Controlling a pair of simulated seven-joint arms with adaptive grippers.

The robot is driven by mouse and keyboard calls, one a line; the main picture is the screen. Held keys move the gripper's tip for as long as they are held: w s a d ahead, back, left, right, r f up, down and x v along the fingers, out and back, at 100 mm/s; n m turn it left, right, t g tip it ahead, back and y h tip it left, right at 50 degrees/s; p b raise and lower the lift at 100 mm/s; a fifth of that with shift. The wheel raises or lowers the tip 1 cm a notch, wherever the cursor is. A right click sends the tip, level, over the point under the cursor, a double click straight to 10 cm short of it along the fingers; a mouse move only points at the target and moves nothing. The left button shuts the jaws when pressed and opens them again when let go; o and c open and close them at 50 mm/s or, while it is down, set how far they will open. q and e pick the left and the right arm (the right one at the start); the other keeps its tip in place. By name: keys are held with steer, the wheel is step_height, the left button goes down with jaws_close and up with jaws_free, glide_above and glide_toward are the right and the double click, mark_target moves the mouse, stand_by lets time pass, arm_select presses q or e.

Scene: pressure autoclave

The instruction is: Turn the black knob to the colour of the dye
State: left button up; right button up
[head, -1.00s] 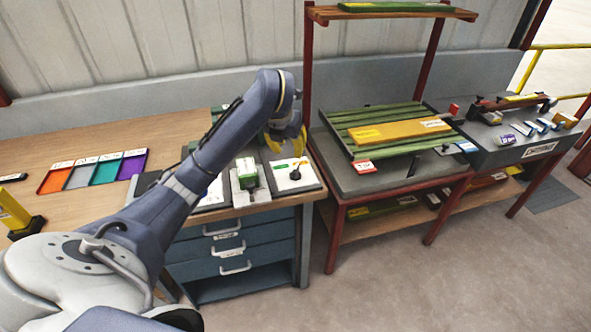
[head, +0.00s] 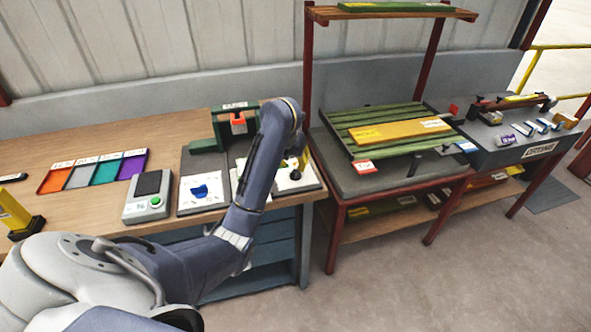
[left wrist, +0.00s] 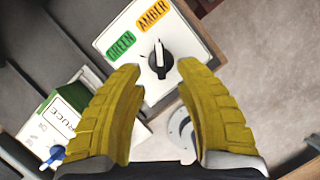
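The black knob (left wrist: 160,65) stands on a white plate in the left wrist view, with a white pointer facing up the picture, roughly at the AMBER label (left wrist: 154,14). A GREEN label (left wrist: 121,45) is beside it. In the head view the knob (head: 295,175) is at the bench's right end. My left gripper (left wrist: 156,105) has its yellow fingers spread, with the knob just beyond the gap between the tips; it also shows in the head view (head: 301,160). I cannot tell which thing holds the dye. My right gripper is not in view.
A grey box with a green button (head: 148,196), a white plate with a blue piece (head: 200,190) and a green stand with an orange part (head: 238,124) are on the bench. Coloured trays (head: 95,171) lie left. A green-and-white box (left wrist: 55,128) is near the left finger.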

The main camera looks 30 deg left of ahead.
mark_target(295, 169)
arm_select(q)
steer(key=shift+x, duration=2.55)
steer(key=shift+c, duration=0.3)
jaws_close()
